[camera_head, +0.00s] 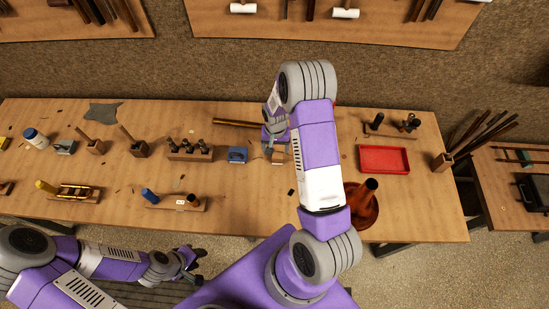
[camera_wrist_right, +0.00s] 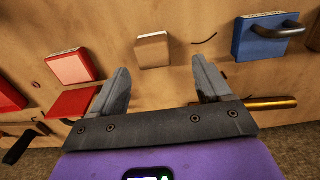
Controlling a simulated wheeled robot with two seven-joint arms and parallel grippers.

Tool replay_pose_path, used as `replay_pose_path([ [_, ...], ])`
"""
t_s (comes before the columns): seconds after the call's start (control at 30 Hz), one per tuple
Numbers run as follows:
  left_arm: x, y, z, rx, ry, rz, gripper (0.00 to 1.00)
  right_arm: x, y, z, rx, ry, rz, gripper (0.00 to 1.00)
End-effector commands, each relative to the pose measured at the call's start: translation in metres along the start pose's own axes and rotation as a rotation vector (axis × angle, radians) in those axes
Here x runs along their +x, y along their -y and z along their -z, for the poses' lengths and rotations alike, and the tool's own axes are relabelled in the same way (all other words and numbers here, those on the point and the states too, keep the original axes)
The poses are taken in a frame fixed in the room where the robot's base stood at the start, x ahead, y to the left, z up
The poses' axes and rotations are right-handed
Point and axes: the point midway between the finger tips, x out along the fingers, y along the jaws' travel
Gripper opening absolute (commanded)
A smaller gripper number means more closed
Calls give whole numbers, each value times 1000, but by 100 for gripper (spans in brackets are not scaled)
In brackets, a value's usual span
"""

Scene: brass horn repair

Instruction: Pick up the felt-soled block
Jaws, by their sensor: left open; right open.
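A small tan block (camera_wrist_right: 152,52) with a pale edge, which looks like the felt-soled block, lies on the wooden bench. In the right wrist view it sits just beyond the fingertips, roughly between them, and is not held. In the head view the small tan block (camera_head: 278,158) is just below my right gripper (camera_head: 272,141) and partly close to the arm. My right gripper is open and empty; its jaws also show in the wrist view (camera_wrist_right: 161,72). My left gripper (camera_head: 192,265) is open and empty, off the bench's front edge.
A blue block with a handle (camera_head: 237,155) stands left of the tan block; red blocks (camera_wrist_right: 70,67) lie on its other side. A brass tube (camera_head: 238,123) lies behind.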

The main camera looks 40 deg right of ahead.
Motion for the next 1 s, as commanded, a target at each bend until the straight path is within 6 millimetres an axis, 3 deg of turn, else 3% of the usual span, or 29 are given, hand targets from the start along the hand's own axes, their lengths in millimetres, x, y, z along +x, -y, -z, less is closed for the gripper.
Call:
replay_pose_path([
  [0.5,-5,-2,0,0,1,0,43,65,-7,-1,0,1,0,78],
  [0.83,-5,-2,0,0,1,0,43,72,-6,-1,0,0,0,78],
  [1.0,-5,-2,-1,0,1,0,43,72,-6,-1,0,0,0,52],
])
